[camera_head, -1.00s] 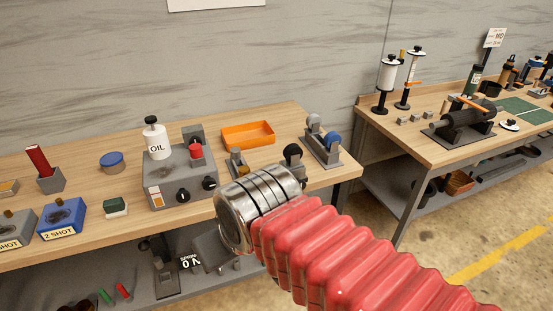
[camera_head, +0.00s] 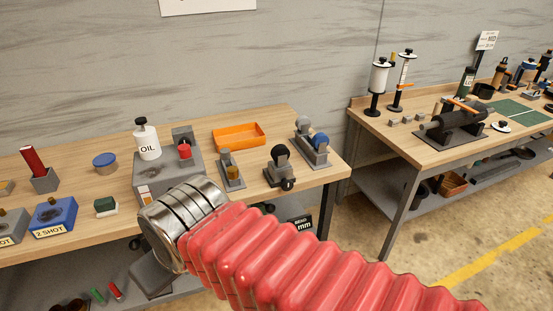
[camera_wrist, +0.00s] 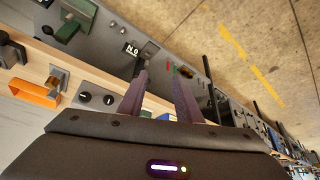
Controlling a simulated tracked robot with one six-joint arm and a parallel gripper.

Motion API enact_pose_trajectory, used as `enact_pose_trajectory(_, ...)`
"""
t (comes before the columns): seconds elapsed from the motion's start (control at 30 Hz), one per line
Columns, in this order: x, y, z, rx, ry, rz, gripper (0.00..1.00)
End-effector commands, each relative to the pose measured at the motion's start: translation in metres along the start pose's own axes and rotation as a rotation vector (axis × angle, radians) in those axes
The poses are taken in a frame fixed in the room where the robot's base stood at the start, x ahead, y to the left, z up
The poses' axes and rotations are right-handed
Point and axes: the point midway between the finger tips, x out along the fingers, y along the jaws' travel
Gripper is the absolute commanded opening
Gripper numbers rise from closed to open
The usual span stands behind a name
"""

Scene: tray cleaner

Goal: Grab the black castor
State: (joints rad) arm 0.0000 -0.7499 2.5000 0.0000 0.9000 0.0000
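The black castor (camera_head: 280,163) stands on the near right part of the wooden bench in the head view, a black wheel on a grey mount, upright and unobstructed. In the wrist view a dark and grey shape at the far left edge may be it, but I cannot tell for sure. My gripper (camera_wrist: 160,76) shows two separated fingers in the wrist view with nothing held between them. In the head view the metal wrist end of my arm is left of the castor, in front of the bench, and the fingers are hidden.
Beside the castor stand a brass-wheeled castor (camera_head: 232,172) and a blue-wheeled castor (camera_head: 319,142). A grey oil unit (camera_head: 170,176) is to the left, with an orange tray (camera_head: 238,136) behind. The bench's right edge is near, with a gap before a second bench (camera_head: 420,147).

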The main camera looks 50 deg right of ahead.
Motion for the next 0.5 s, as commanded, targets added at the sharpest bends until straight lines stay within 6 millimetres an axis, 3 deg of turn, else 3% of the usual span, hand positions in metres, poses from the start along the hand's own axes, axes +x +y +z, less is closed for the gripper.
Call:
enact_pose_trajectory(0.1, 0.000, 0.000, 0.000, 0.000, 0.000, 0.000, 0.31)
enact_pose_trajectory(0.27, 0.001, 0.004, -0.003, 0.007, 0.006, 0.011, 0.42)
enact_pose_trajectory(0.37, 0.005, 0.018, -0.011, 0.023, 0.025, 0.046, 0.49)
enact_pose_trajectory(0.5, 0.015, 0.056, -0.032, 0.058, 0.079, 0.137, 0.59)
